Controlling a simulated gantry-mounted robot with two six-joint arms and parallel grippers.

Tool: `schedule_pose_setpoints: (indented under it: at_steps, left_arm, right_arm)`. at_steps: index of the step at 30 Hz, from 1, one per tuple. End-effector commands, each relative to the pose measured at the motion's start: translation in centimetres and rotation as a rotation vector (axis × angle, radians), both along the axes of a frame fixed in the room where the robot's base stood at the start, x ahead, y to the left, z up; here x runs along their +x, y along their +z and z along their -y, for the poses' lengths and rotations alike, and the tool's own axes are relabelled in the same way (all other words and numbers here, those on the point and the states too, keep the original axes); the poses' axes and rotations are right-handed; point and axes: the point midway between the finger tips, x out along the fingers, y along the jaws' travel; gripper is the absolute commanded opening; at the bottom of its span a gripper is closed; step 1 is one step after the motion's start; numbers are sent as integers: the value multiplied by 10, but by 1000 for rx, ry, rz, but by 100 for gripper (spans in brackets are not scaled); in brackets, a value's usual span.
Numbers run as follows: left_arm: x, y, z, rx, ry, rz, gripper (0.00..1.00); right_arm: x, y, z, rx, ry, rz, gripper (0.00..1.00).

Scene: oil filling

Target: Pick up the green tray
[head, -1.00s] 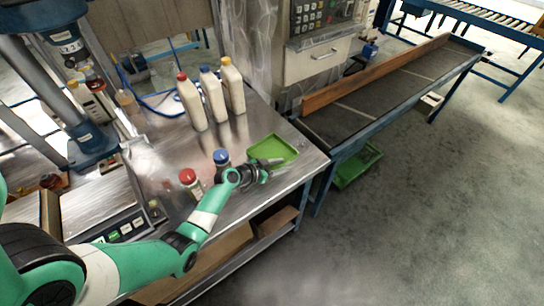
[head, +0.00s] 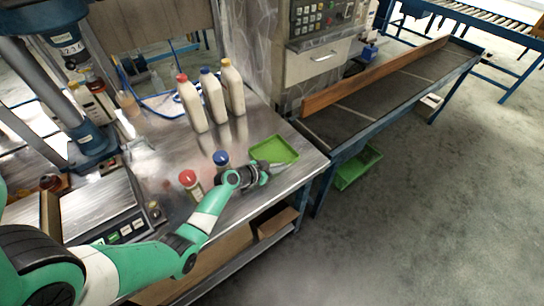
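The green tray (head: 274,149) lies flat on the metal table near its right edge. It looks empty. My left gripper (head: 279,164) is at the tray's near edge, with its fingers pointing right along or over that edge. I cannot tell whether the fingers touch the tray or how far apart they are. My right gripper is not in view.
A red-capped bottle (head: 190,184) and a blue-capped bottle (head: 222,161) stand close to my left wrist. Several tall white bottles (head: 213,98) stand behind. A scale (head: 110,210) is at left. A conveyor (head: 390,95) and a lower green crate (head: 357,168) are at right.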

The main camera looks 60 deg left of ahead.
Motion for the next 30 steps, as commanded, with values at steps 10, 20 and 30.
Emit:
schedule_pose_setpoints:
  at_steps: [10, 20, 30]
  left_arm:
    - [0, 0, 0, 0, 0, -1, 0]
    - [0, -1, 0, 0, 0, -1, 0]
    - [0, 15, 0, 3, 0, 3, 0]
  right_arm:
    - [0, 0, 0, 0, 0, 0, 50]
    - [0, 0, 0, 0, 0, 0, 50]
    - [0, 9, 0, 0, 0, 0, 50]
